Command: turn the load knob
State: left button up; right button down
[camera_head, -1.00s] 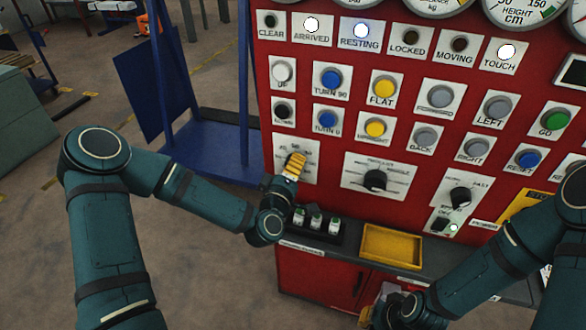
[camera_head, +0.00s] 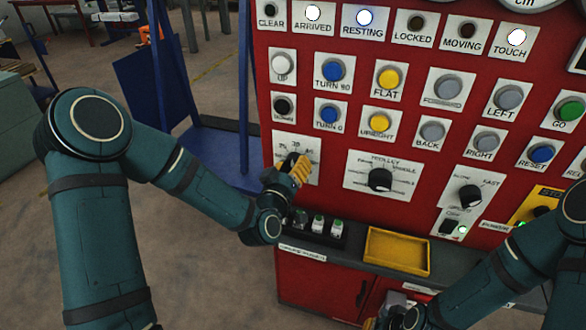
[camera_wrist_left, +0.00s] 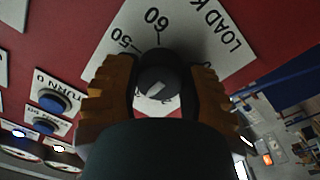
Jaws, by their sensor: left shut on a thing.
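The load knob (camera_wrist_left: 160,72) is black and sits on a white plate (camera_wrist_left: 205,30) marked "LOAD K", with 50 and 60 on its scale. In the wrist view it lies between the two orange-yellow fingers of my left gripper (camera_wrist_left: 158,90), which are shut on it. In the head view, my left gripper (camera_head: 299,169) is at the left knob plate (camera_head: 311,146) on the red panel and hides most of the knob. The knob's pointer reading cannot be made out. My right gripper (camera_head: 385,316) is low at the bottom edge, partly hidden by its arm.
Other black knobs, a middle one (camera_head: 380,180) and a right one (camera_head: 470,196), share the panel. Coloured buttons fill the rows above. A yellow tray (camera_head: 398,250) and small green-topped items (camera_head: 318,226) stand on the ledge below. A blue frame (camera_head: 215,150) stands left of the panel.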

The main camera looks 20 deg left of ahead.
aim_at(297, 125)
dwell(0.4)
pick_arm(q)
jog(key=o, duration=1.2)
jog(key=shift+r, duration=0.1)
notch_tip(297, 125, up, 10)
jog(key=shift+f, duration=0.15)
